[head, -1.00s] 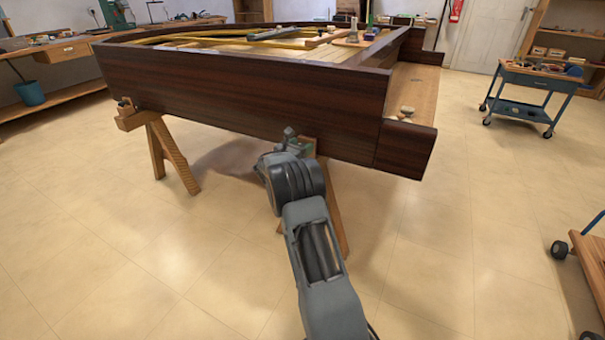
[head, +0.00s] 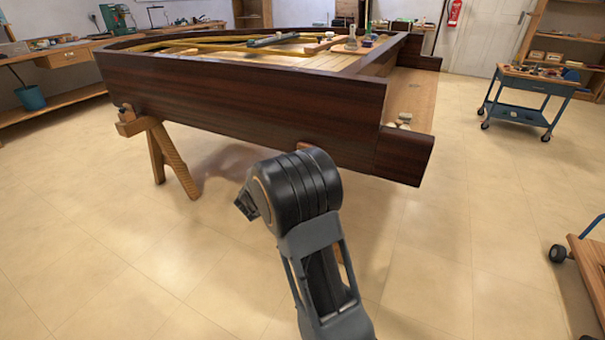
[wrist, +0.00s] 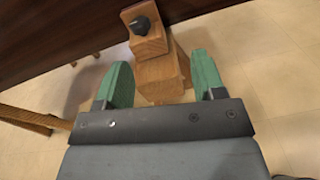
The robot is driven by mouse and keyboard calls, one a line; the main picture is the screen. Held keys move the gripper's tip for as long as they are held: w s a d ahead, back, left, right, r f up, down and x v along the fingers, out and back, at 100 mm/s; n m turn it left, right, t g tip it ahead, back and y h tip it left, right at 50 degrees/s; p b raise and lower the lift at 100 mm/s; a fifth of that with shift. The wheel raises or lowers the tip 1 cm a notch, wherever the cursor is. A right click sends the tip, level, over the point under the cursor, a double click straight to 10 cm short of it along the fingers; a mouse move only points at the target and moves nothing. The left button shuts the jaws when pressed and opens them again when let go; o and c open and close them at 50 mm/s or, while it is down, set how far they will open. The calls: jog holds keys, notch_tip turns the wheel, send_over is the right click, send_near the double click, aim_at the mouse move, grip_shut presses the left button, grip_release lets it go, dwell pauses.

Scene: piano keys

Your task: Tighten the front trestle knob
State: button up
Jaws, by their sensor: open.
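The front trestle knob (wrist: 140,25) is a small dark knob on a wooden block (wrist: 150,44) at the top of the wrist view. The block stands on the wooden trestle (wrist: 160,80) beside the dark piano case. My gripper (wrist: 158,72) has two green fingers spread wide apart. It is open and empty, and the knob lies ahead of the fingertips, apart from them. In the head view my arm hides the knob and most of the front trestle (head: 344,262), and the fingers do not show clearly.
The dark piano case (head: 240,105) overhangs the trestles. Another trestle (head: 160,155) supports its left end, with its own knob block. A blue tool cart (head: 530,95) stands at the right and a wheeled wooden dolly (head: 588,258) at the lower right.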

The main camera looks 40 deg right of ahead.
jog(key=s+a+r+m+g+y+p, duration=0.2)
jog(key=s+r+m+g+p, duration=0.1)
jog(key=s+m, duration=0.2)
jog(key=s+a+r+m+g+y+p, duration=0.2)
jog(key=s+r+m+g+y+p, duration=0.1)
jog(key=s+m, duration=0.3)
jog(key=shift+s+r+p, duration=0.5)
jog(key=shift+s+r, duration=0.3)
jog(key=shift+s, duration=0.45)
jog(key=shift+a+m, duration=0.15)
jog(key=shift+m, duration=0.15)
jog(key=s+a+r+m+g+y+p, duration=0.1)
jog(key=s+a+r+m+y+p, duration=0.2)
jog(key=s+a+m+y+p, duration=0.3)
jog(key=s+a+r+m+t+y+p, duration=0.1)
jog(key=s+a+r+m+y+p, duration=0.1)
jog(key=a+r+p, duration=0.3)
jog(key=s+a+r+m+t+y+p, duration=0.1)
jog(key=a+r+p, duration=0.4)
jog(key=r+p, duration=0.8)
notch_tip(320, 180, up, 4)
jog(key=shift+s+a+f+m+t+y, duration=0.2)
jog(key=shift+s+m+t+y, duration=0.2)
jog(key=shift+s+t+y, duration=0.3)
